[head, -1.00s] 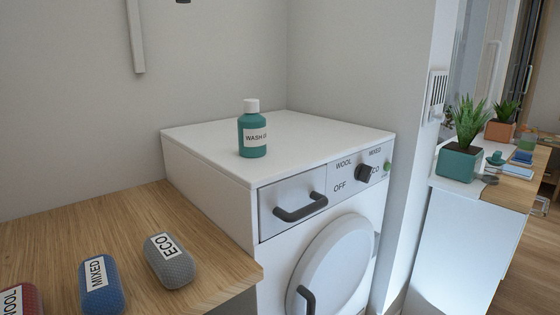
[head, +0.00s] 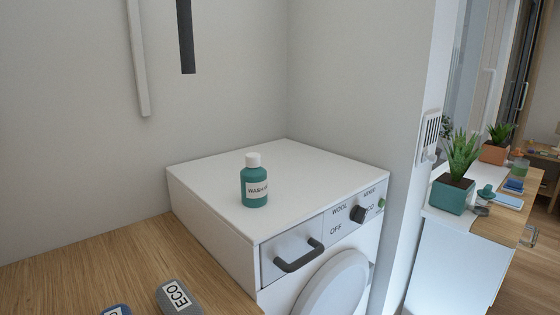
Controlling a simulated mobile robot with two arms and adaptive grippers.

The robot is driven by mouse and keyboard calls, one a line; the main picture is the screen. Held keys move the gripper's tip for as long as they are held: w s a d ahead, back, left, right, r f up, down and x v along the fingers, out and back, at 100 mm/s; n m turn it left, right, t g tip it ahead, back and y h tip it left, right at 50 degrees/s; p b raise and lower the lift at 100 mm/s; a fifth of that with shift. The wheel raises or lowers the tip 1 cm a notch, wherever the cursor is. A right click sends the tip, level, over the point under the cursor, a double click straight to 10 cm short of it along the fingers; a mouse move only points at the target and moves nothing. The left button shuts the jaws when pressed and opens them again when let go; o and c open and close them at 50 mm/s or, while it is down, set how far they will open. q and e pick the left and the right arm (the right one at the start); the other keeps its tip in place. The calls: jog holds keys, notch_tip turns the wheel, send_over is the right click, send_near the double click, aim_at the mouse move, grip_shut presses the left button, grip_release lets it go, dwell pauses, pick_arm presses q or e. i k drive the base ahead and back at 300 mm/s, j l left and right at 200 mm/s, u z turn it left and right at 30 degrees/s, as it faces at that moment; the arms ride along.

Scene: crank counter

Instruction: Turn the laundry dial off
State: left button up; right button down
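The laundry dial (head: 358,214) is a black knob on the front panel of the white washing machine (head: 290,172). A green button (head: 381,204) sits right of the dial. Neither of my grippers is in view.
A teal wash bottle (head: 254,184) stands on the machine top. The drawer handle (head: 299,256) sticks out left of the dial. A grey ECO bundle (head: 178,297) lies on the wooden counter (head: 110,262). A wall edge stands right of the machine.

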aim_at(358, 215)
jog(key=i+l+u, duration=0.15)
jog(key=l+u, duration=0.3)
jog(key=l, duration=0.65)
jog(key=l+u, duration=0.4)
jog(key=l, duration=0.7)
